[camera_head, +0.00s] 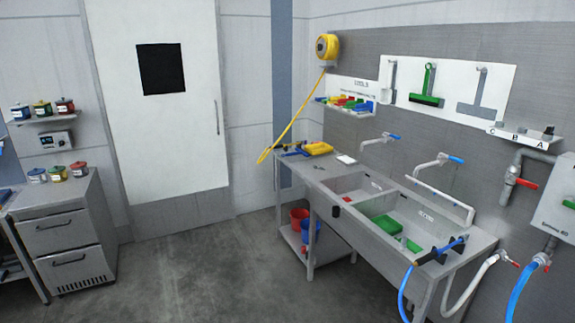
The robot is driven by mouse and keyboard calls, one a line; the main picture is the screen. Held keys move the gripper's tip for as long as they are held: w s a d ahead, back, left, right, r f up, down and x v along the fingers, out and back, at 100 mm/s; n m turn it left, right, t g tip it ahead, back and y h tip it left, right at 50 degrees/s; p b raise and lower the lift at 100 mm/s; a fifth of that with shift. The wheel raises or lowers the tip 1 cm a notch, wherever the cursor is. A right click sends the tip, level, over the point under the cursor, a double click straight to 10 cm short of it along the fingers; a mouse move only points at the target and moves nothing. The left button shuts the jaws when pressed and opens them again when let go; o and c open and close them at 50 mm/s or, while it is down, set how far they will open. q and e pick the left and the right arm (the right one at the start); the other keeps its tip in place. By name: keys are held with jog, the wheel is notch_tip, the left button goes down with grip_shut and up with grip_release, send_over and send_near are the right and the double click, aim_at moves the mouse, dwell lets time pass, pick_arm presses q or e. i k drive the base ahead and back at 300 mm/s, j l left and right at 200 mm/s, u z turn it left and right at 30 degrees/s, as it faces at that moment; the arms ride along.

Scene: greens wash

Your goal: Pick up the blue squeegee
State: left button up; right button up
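A small blue tool (291,153) lies on the far left end of the steel sink counter, beside yellow items. It may be the blue squeegee, but it is too small here to be sure of its shape. Neither of my grippers shows in the head view.
The steel sink unit (318,179) stands along the right wall, with a green item (387,224) in a basin and a hose nozzle (440,251) across its front right. Red and blue buckets (298,217) stand below. A white board holds a green tool (427,88). The floor (210,275) is clear.

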aim_at(300, 151)
jog(key=i, duration=2.4)
jog(key=i+j, duration=0.1)
jog(key=i, duration=2.3)
jog(key=i+z, duration=0.3)
jog(key=i, duration=0.2)
jog(key=i+j+z, duration=0.3)
jog(key=i, duration=0.15)
jog(key=i+j+z, duration=0.25)
jog(key=i, duration=0.2)
jog(key=i+l, duration=0.05)
jog(key=l, duration=0.05)
